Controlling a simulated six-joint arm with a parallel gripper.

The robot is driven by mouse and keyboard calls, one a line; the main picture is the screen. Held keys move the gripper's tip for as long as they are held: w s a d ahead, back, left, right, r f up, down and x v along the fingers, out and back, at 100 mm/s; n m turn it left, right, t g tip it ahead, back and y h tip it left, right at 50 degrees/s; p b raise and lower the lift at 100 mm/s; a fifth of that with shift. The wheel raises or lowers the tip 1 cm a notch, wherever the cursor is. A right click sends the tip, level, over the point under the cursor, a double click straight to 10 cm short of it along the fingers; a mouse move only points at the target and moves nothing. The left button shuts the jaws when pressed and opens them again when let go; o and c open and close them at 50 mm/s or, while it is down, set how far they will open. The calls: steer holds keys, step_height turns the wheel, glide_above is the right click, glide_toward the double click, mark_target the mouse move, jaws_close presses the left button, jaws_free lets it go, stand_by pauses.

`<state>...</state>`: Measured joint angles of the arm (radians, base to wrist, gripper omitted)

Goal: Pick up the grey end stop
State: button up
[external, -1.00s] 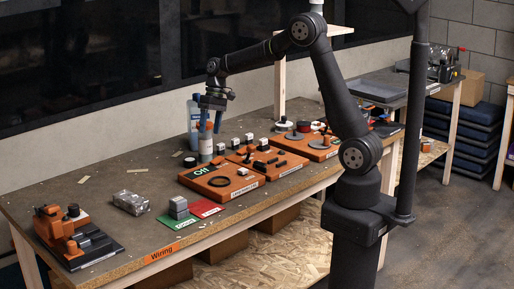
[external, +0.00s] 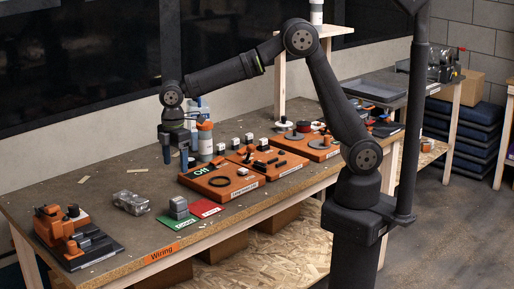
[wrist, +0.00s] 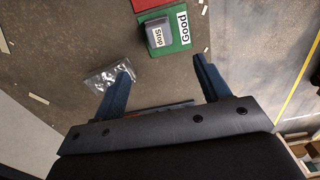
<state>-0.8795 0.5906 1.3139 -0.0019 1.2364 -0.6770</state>
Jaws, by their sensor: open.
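The grey end stop (external: 178,207) is a small grey block on the green card (external: 176,222) near the front edge of the bench. In the wrist view the end stop (wrist: 159,34), with a label reading "Stop", lies on the green "Good" card (wrist: 184,28), ahead of the fingers. My gripper (external: 175,161) is above the bench, behind and higher than the end stop. Its two blue fingers (wrist: 162,66) are apart with nothing held between them.
A red card (external: 205,208) lies right of the green one. A shiny clear bag (external: 131,202) lies to the left, and an orange fixture (external: 50,222) stands further left. Orange boards (external: 222,181) and a bottle with an orange cap (external: 205,142) are to the right.

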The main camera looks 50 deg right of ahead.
mark_target(176, 200)
step_height(176, 200, down, 16)
steer(key=shift+w+r, duration=0.1)
steer(key=shift+w, duration=0.05)
steer(key=c, duration=1.1)
steer(key=shift+r, duration=0.1)
